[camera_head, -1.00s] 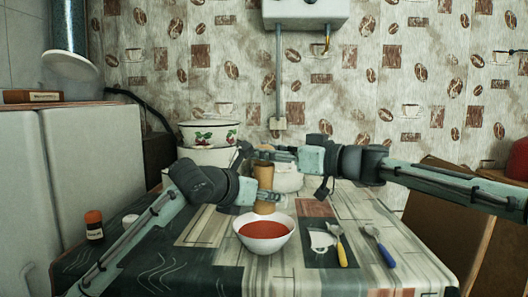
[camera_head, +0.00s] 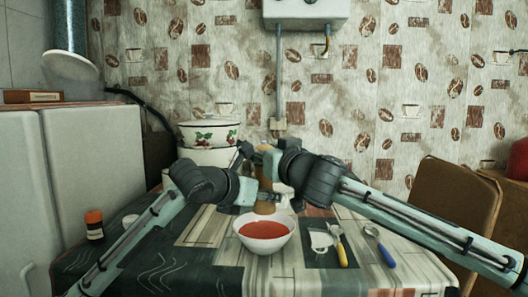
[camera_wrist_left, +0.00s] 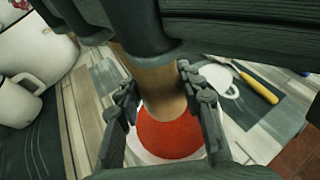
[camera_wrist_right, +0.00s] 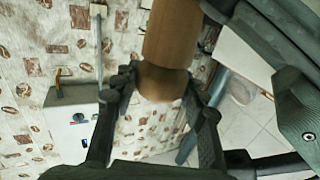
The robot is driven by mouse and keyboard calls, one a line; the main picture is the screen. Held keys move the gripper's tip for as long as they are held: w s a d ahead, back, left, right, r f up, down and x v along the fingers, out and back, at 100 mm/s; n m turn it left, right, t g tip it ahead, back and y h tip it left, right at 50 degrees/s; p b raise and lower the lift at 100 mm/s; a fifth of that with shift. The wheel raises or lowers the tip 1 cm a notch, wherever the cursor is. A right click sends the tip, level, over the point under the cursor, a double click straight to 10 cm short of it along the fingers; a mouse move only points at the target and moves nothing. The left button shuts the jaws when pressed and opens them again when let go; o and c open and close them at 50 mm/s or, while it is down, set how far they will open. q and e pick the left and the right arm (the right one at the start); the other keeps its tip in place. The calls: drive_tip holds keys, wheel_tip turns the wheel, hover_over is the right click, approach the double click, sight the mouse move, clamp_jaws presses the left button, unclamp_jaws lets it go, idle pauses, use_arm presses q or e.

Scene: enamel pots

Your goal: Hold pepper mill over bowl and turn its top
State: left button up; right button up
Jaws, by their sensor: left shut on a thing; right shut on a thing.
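The wooden pepper mill (camera_head: 264,207) stands upright behind and above the white bowl (camera_head: 266,245) in the head view, largely hidden by my grippers. The bowl holds red soup (camera_head: 264,230). In the left wrist view my left gripper (camera_wrist_left: 160,100) is shut around the mill's lower body (camera_wrist_left: 164,98), and the soup shows beyond the mill's end. In the right wrist view my right gripper (camera_wrist_right: 165,85) is shut around the mill's top (camera_wrist_right: 160,82). In the head view the right gripper (camera_head: 262,158) is above the left one (camera_head: 266,198).
A yellow-handled utensil (camera_head: 341,247) and a blue-handled spoon (camera_head: 381,246) lie right of the bowl on the patterned table. An orange-capped jar (camera_head: 94,225) stands at the left. Enamel pots (camera_head: 208,157) stand at the back. The front of the table is clear.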

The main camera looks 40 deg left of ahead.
drive_tip(key=shift+s+m+t+h, duration=0.1)
drive_tip(key=shift+m+t+h, duration=0.2)
drive_tip(key=shift+t, duration=0.1)
drive_tip(key=o, duration=1.2)
drive_tip(key=shift+n+g, duration=0.4)
